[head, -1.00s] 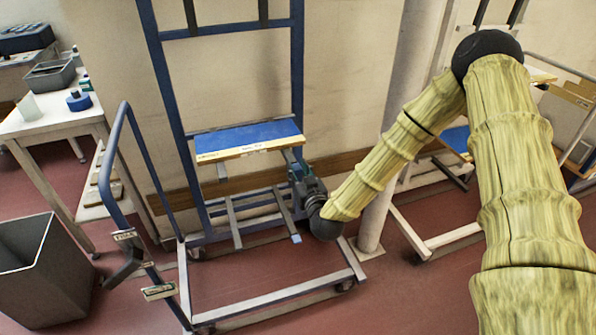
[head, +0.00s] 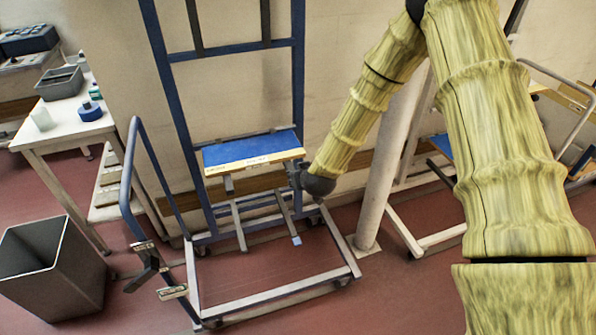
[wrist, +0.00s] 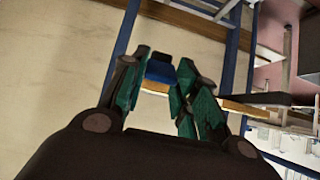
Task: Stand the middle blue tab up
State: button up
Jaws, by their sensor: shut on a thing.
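The middle blue tab (head: 250,147) is a flat blue board with a pale, labelled front edge, on the blue-framed cart in the head view. It lies about level, sticking out from the frame. My gripper (head: 298,172) is at its right front corner, mostly hidden behind my dark wrist. In the wrist view, the green fingers of my gripper (wrist: 160,90) stand either side of a blue piece of the tab (wrist: 161,69) and its pale edge. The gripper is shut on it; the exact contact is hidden.
The blue cart frame (head: 299,75) rises behind the tab. A pale post (head: 386,165) stands to its right, with another cart beyond. A grey bin (head: 52,270) and a white table (head: 70,122) are at left.

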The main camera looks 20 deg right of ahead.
jog(key=g+p, duration=0.1)
jog(key=w+r+g+p, duration=0.1)
jog(key=p, duration=0.1)
jog(key=shift+a+r+g, duration=0.1)
jog(key=shift+g, duration=0.3)
jog(key=g+p, duration=0.2)
jog(key=shift+w+r+g, duration=0.1)
jog(key=shift+w+g, duration=0.2)
jog(key=shift+w, duration=0.1)
jog(key=shift+w+g+p, duration=0.2)
jog(key=shift+w+g, duration=0.15)
jog(key=shift+g, duration=0.75)
jog(key=shift+w+g+p, duration=0.2)
jog(key=shift+w+g, duration=0.15)
jog(key=shift+g, duration=0.75)
jog(key=o, duration=1)
jog(key=shift+f, duration=0.2)
jog(key=shift+r, duration=0.1)
notch_tip(320, 180, up, 12)
jog(key=shift+w+f, duration=0.1)
jog(key=shift+w, duration=0.05)
